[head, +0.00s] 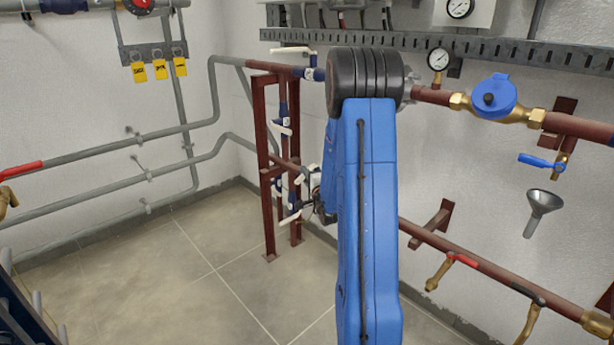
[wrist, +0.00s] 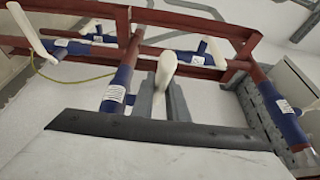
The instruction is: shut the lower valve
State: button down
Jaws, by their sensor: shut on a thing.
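A dark red frame (head: 267,190) carries blue valves with white lever handles. In the head view, my gripper (head: 312,206) is beside the lower valves, partly hidden by my own blue arm. A low white handle (head: 290,217) sticks out just left of it. In the wrist view, my gripper (wrist: 162,98) has its grey fingers closed around a white lever handle (wrist: 166,68), whose tip stands up between them. A blue valve body (wrist: 120,84) with a white label is just left of the fingers. Which valve body the held handle joins is hidden.
Other white handles show in the wrist view at left (wrist: 30,32) and right (wrist: 290,108), close around the gripper. A brown pipe (head: 480,270) runs low along the right wall. A funnel (head: 543,203) hangs there. The tiled floor (head: 190,260) at left is clear.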

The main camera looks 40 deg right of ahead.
dwell(0.4)
jog(key=c, duration=1.7)
grip_release()
jog(key=shift+w, duration=0.1)
jog(key=shift+c, duration=0.2)
jog(key=v, duration=0.7)
jog(key=shift+s+a, duration=0.15)
jog(key=shift+s, duration=0.05)
